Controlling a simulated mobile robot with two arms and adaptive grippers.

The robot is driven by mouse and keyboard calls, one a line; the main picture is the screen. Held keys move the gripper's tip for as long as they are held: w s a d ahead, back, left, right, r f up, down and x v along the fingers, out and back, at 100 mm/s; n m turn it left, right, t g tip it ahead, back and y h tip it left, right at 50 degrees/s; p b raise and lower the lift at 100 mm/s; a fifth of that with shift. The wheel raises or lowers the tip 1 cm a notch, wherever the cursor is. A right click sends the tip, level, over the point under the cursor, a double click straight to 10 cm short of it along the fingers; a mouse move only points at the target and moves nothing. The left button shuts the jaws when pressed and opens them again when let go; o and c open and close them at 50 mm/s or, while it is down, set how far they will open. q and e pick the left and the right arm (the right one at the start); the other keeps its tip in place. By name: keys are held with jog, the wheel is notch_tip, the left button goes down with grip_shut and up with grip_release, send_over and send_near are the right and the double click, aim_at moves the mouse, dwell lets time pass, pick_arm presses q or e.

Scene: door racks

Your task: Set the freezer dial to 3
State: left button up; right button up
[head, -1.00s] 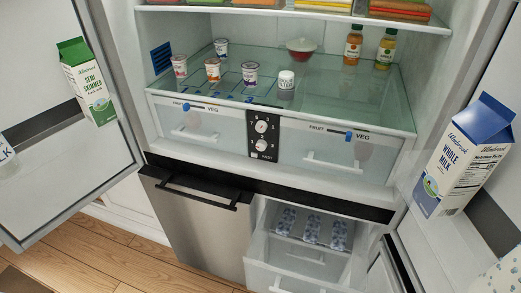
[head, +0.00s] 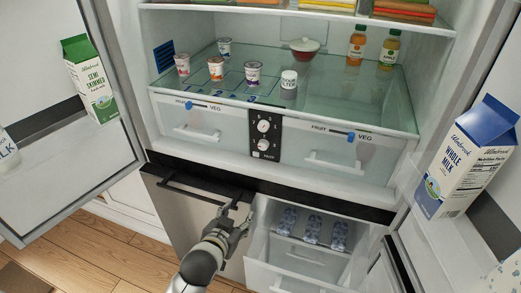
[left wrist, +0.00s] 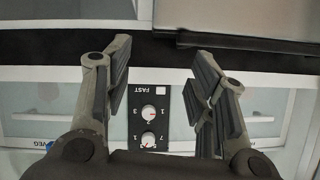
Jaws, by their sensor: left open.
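The black control panel (head: 266,137) is on the fridge front between the two drawers. It has an upper white dial (head: 263,126) and a lower white dial (head: 263,145) beside the FAST mark. The left wrist view shows the panel upside down; there the dial nearest FAST (left wrist: 149,113) has marks 1, 2 and 3, and its red mark points toward 1. Which dial is the freezer's is not labelled legibly. My left gripper (head: 236,209) is open and empty, below and left of the panel. My right gripper is out of view.
The freezer drawer (head: 290,285) stands open below right with blue packs (head: 312,228). A closed steel front (head: 185,215) with a dark handle (head: 190,190) is behind my arm. Both upper doors are open, holding milk cartons (head: 462,155) (head: 92,80). Clear drawers flank the panel.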

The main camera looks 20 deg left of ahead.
aim_at(262, 147)
pick_arm(q)
jog(key=w+d+r+t, duration=0.1)
jog(key=w+r+t, duration=0.4)
jog(key=w+r, duration=0.4)
jog(key=shift+m+h, duration=0.4)
jog(key=w, duration=0.6)
jog(key=w+r, duration=0.1)
jog(key=w, duration=0.2)
jog(key=shift+w+d+p, duration=0.2)
jog(key=shift+d+p, duration=0.05)
jog(key=shift+p, duration=0.15)
jog(key=c, duration=1)
